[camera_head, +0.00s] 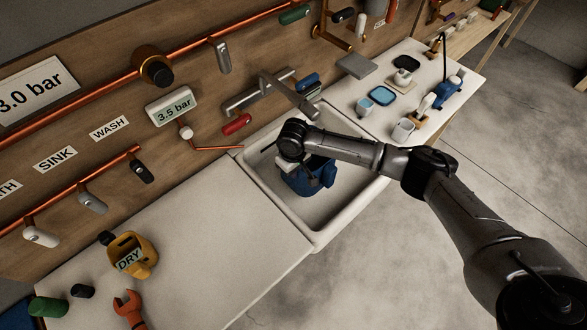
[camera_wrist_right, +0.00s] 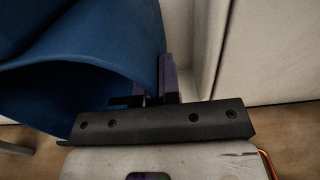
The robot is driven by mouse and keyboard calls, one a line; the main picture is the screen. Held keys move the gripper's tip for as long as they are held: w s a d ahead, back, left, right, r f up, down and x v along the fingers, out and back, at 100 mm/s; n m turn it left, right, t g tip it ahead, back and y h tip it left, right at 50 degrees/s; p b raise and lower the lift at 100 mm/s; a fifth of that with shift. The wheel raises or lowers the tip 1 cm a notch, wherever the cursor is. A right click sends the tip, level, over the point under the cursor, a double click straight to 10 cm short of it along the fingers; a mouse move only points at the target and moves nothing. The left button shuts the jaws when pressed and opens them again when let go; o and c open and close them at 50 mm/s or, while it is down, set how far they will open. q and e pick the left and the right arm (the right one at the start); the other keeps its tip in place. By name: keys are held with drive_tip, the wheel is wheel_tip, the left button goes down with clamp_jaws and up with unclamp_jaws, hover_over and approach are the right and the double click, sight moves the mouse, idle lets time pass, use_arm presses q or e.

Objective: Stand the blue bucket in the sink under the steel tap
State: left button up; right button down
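The blue bucket (camera_head: 322,178) is in the white sink (camera_head: 262,178), partly hidden by my right wrist. I cannot tell whether its base rests on the sink floor. The steel tap (camera_head: 288,95) reaches out from the wall, with its spout end above my wrist in the head view. My right gripper (camera_head: 303,172) is at the bucket's near left side. In the right wrist view, the bucket (camera_wrist_right: 75,65) fills the upper left, and the closely spaced fingers (camera_wrist_right: 165,85) meet its wall edge, appearing shut on it. My left gripper is not in view.
The left counter holds a yellow DRY container (camera_head: 140,262), a red wrench (camera_head: 130,308) and a green cylinder (camera_head: 48,306). The right counter carries cups and blue items (camera_head: 382,95). Copper pipes and valves line the wall. The counter's middle is clear.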

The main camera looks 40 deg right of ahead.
sight(293, 182)
wheel_tip(293, 182, down, 4)
drive_tip(key=shift+f, duration=0.9)
drive_tip(key=shift+f+b, duration=0.35)
drive_tip(key=shift+f, duration=0.2)
idle(0.5)
drive_tip(key=c, duration=1.2)
unclamp_jaws()
drive_tip(key=shift+c, duration=0.2)
